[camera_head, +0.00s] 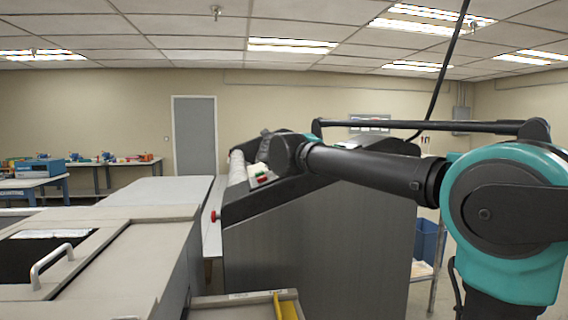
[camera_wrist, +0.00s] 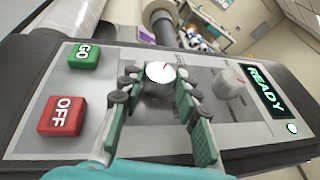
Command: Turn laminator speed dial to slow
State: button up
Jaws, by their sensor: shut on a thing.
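In the wrist view, a dial (camera_wrist: 161,72) with a white round face and a red pointer mark sits on the grey control panel (camera_wrist: 110,138). The red mark points up and slightly right. My gripper (camera_wrist: 158,86) is shut on this dial, one finger at each side. The lettering around the dial is hidden or too small to read, so I cannot tell its setting. A second, pale dial (camera_wrist: 230,82) with a red mark stands to its right. In the head view, my arm reaches over the dark laminator (camera_head: 310,235), and the gripped dial cannot be made out.
A lit READY display (camera_wrist: 265,92) is at the right. Rollers (camera_wrist: 163,22) lie beyond the panel. A red knob (camera_head: 214,216) projects from the laminator's left side.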

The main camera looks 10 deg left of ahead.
jog(key=o, duration=1.2)
jog(key=shift+c, duration=0.2)
jog(key=v, duration=1.2)
jog(key=shift+a, duration=0.1)
